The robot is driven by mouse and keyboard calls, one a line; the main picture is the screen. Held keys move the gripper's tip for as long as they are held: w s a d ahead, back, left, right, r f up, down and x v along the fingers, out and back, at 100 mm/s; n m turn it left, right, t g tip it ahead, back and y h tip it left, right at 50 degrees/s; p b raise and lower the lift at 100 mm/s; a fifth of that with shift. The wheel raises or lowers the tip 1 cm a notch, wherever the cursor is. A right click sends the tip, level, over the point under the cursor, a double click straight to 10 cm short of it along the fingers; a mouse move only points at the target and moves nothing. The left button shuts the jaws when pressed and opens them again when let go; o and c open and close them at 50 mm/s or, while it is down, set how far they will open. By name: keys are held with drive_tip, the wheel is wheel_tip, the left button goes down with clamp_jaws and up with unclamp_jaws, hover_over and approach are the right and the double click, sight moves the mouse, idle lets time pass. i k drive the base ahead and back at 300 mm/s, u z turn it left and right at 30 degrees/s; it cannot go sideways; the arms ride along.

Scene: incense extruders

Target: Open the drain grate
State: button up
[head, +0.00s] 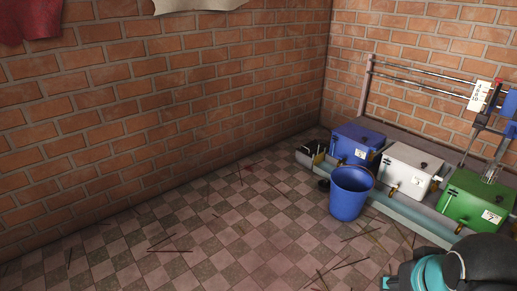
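I cannot clearly make out a drain grate in the head view. A small dark round thing (323,185) lies on the floor just left of the blue bucket (351,194), too small to identify. A dark open box-like piece (310,155) stands at the left end of the row of machines, and its details are unclear. Part of my arm, dark with teal joints, shows at the bottom right corner. My gripper is not in view.
Blue (357,144), white (408,168) and green (473,199) boxes stand in a row at the right, behind a grey-green pipe (405,214). Rails (420,84) run above them. Thin dark sticks (168,243) lie scattered on the checkered floor (230,235), which is otherwise clear at left and centre.

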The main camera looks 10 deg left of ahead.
sight(314, 146)
drive_tip(key=u, duration=0.55)
drive_tip(key=i, duration=0.75)
drive_tip(key=u, duration=0.4)
drive_tip(key=i, duration=1.25)
drive_tip(key=z, duration=0.85)
drive_tip(key=i, duration=0.85)
drive_tip(key=z, duration=0.65)
